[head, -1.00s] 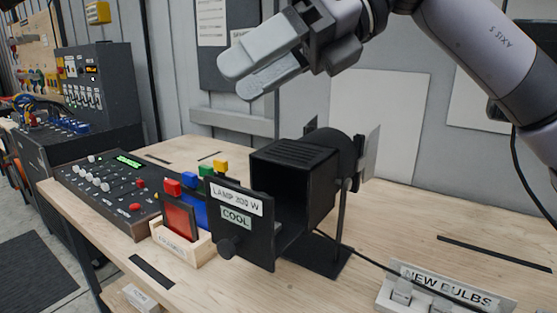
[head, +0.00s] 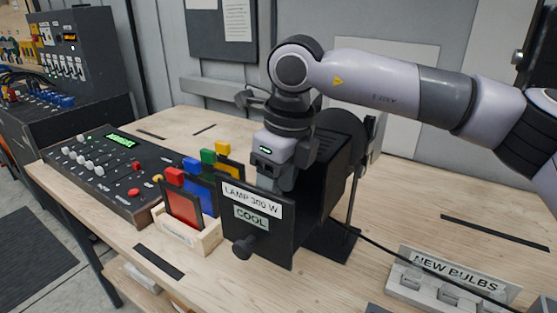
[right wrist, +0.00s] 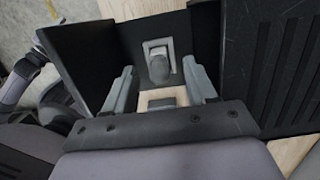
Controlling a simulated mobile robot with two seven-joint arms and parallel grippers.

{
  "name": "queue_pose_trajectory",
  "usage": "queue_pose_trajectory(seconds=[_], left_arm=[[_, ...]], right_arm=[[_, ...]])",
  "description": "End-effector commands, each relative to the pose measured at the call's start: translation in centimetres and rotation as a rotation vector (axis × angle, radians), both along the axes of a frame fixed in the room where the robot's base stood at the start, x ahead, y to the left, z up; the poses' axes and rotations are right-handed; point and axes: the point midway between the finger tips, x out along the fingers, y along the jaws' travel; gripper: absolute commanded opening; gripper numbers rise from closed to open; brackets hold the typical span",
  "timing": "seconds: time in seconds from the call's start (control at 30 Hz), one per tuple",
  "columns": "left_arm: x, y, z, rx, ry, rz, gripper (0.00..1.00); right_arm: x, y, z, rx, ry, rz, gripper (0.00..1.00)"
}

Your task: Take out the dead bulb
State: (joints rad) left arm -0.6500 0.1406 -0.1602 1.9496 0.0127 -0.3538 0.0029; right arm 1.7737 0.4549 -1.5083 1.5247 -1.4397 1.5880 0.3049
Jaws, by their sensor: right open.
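The black lamp housing (head: 338,150) stands on the bench. Its door (head: 262,225) is open at the front, with a round knob and labels "LAMP 300 W" and "COOL". A grey, dull bulb (right wrist: 159,70) sits in a pale holder against a dark panel in the right wrist view; the head view hides it. My right gripper (head: 272,182) points down behind the door, by the housing's open front. In the right wrist view its fingers (right wrist: 158,82) are apart, one on each side of the bulb, with nothing visibly gripped. My left gripper is not in view.
A "NEW BULBS" holder (head: 448,285) stands at front right. A wooden box of coloured frames (head: 188,232) stands close left of the door, beside a control desk (head: 105,172). A black cable crosses the bench. The bench at right is mostly clear.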

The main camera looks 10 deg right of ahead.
Motion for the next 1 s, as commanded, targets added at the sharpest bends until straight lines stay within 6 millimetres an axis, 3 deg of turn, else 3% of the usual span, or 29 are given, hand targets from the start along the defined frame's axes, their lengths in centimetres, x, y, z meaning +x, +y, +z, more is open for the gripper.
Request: queue_pose_trajectory(seconds=[0.2,0.43,0.47,0.6,0.63,0.67,0.7,0.77,0.8,1.0], left_arm=[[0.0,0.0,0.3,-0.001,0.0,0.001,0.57],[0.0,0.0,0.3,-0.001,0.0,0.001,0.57],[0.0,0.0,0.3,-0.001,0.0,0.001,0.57],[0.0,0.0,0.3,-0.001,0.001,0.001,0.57],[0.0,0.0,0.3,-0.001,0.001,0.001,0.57],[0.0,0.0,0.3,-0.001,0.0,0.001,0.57],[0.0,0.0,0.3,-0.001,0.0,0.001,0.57],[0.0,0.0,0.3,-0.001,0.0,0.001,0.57],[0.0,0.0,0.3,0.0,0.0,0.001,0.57],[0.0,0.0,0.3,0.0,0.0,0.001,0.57]], right_arm=[[0.1,0.1,-1.4,0.001,0.001,-0.001,0.56],[0.2,0.2,-1.5,0.002,0.0,-0.001,0.56],[0.2,0.2,-1.5,0.002,0.0,-0.001,0.53],[0.2,0.2,-1.5,0.002,-0.001,-0.001,0.07],[0.2,0.2,-1.5,0.002,-0.001,-0.001,0.0],[0.2,0.2,-1.4,0.002,-0.001,-0.001,0.0],[0.2,0.2,-1.4,0.002,-0.001,-0.001,0.23],[0.2,0.2,-1.4,0.002,-0.001,-0.001,0.03],[0.2,0.2,-1.4,0.002,-0.001,-0.001,0.0],[0.2,0.2,-1.0,0.003,-0.003,0.0,0.0]])
